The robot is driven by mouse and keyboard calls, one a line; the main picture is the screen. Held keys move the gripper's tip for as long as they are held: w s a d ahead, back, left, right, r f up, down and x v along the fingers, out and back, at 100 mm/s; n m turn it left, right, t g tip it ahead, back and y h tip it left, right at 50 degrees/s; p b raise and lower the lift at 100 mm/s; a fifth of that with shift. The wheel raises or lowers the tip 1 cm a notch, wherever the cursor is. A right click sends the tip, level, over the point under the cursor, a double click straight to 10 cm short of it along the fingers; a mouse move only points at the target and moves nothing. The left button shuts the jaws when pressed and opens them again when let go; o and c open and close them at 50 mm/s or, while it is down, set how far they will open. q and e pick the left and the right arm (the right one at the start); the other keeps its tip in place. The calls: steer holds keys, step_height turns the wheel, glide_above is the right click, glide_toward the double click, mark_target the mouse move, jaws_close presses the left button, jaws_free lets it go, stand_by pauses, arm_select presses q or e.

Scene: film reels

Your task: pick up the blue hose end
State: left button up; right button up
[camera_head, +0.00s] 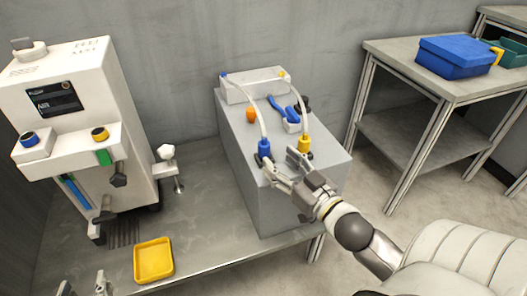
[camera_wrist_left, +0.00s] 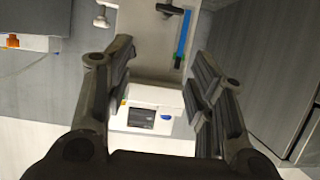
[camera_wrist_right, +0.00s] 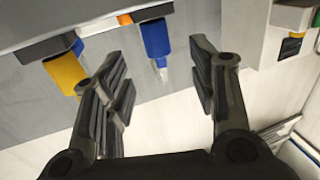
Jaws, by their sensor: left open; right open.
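The blue hose end (camera_head: 264,148) stands upright on top of the grey box at the front left, with a white hose rising from it. It also shows in the right wrist view (camera_wrist_right: 155,38), ahead of and between the finger lines. My right gripper (camera_head: 283,167) is open and empty, close in front of the blue hose end; I cannot tell whether they touch. The yellow hose end (camera_head: 304,146) stands to the right of the blue one. My left gripper (camera_head: 84,288) is open and empty at the bottom left edge, facing the white machine (camera_wrist_left: 145,97).
The grey box (camera_head: 245,185) also carries an orange piece (camera_head: 251,115) and a blue-handled tool (camera_head: 277,104). The white machine has blue (camera_head: 29,139) and yellow (camera_head: 100,134) fittings. A yellow tray (camera_head: 138,272) lies on the bench. A blue case (camera_head: 455,57) sits on the right table.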

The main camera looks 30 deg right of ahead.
mark_target(268, 150)
steer(key=shift+w, duration=1.2)
steer(key=w+b, duration=0.1)
steer(key=w, duration=0.3)
steer(key=shift+w+f+b, duration=0.1)
steer(key=shift+w+b, duration=0.15)
steer(key=shift+b, duration=0.15)
arm_select(q)
step_height(268, 150, up, 8)
steer(key=w+d+t+h, duration=0.1)
steer(key=w+t, duration=0.1)
steer(key=t, duration=0.3)
steer(key=shift+d+r+h, duration=0.25)
steer(key=shift+d+h, duration=0.15)
arm_select(e)
steer(key=shift+w, duration=0.4)
steer(key=shift+c, duration=0.2)
steer(key=c, duration=1.1)
arm_select(q)
steer(key=shift+f, duration=0.2)
